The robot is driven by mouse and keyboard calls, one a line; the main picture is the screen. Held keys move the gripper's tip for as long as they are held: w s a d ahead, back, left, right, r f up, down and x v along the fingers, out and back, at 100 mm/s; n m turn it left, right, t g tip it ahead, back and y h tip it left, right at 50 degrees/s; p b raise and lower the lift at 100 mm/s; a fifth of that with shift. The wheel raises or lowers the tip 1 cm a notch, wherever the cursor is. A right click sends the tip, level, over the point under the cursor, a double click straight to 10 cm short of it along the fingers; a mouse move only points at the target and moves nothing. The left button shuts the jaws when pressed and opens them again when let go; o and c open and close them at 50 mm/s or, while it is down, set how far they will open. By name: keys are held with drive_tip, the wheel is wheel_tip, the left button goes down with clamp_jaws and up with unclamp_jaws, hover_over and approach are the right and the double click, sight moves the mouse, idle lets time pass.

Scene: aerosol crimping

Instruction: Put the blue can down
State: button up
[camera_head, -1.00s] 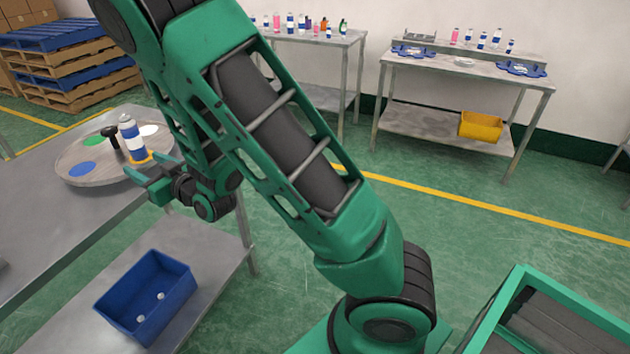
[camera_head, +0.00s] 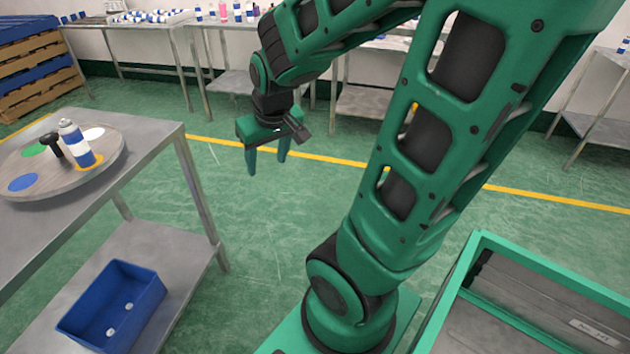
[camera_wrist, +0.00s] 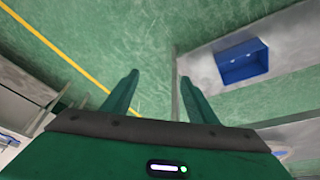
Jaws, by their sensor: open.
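The blue and white can (camera_head: 76,143) stands on the round turntable (camera_head: 50,186), on its orange spot (camera_head: 92,164) at the right side. It looks slightly tilted in the head view. My gripper (camera_head: 268,164) is open and empty, pointing down over the floor to the right of the table, well apart from the can. In the wrist view the two fingers (camera_wrist: 158,95) are spread with only floor and a table edge between them. The can is not clearly seen in the wrist view.
The turntable has a black knob (camera_head: 52,148), a blue spot (camera_head: 23,182), a green spot (camera_head: 34,150) and a white spot (camera_head: 93,134). A blue bin (camera_head: 112,305) sits on the shelf below; it also shows in the wrist view (camera_wrist: 243,62). Open floor lies right of the table.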

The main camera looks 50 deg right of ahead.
drive_tip(key=s+r+m+g+y, duration=0.1)
drive_tip(key=s+r+m+g, duration=0.1)
drive_tip(key=s, duration=1.3)
drive_tip(key=shift+s+a+m+g+y, duration=0.35)
drive_tip(key=shift+m+g, duration=0.25)
drive_tip(key=shift+g, duration=0.4)
